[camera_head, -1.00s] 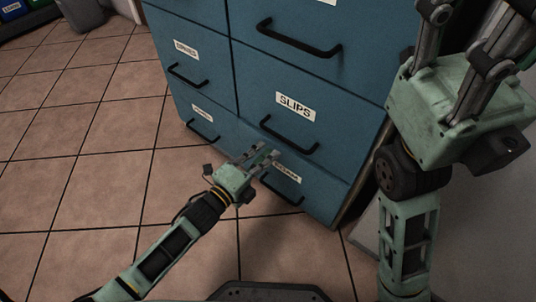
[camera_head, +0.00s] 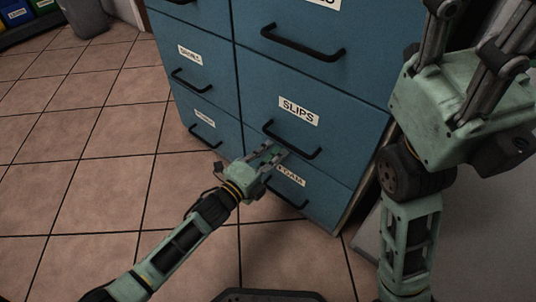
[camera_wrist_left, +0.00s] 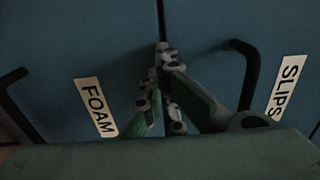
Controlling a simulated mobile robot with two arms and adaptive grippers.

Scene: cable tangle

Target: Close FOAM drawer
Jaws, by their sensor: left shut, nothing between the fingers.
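The FOAM label (camera_wrist_left: 96,106) shows in the left wrist view, on the drawer front beside the SLIPS drawer. In the head view this FOAM drawer (camera_head: 318,198) is the bottom right one, below SLIPS; its label is partly hidden by my gripper and hard to read. Its front looks flush with the front above. Its black handle (camera_head: 288,200) is low on the front. My left gripper (camera_head: 279,151) is shut and empty, its tips at the cabinet front near the seam between FOAM and SLIPS. I cannot tell whether they touch. My right gripper (camera_head: 482,35) is raised at right, its fingers apart.
The SLIPS drawer (camera_head: 345,140) and its handle (camera_head: 291,139) are just above my left fingertips. Other blue drawers (camera_head: 190,75) fill the cabinet, all looking shut. The tiled floor (camera_head: 80,190) at left is clear. A grey bin (camera_head: 84,17) stands far left.

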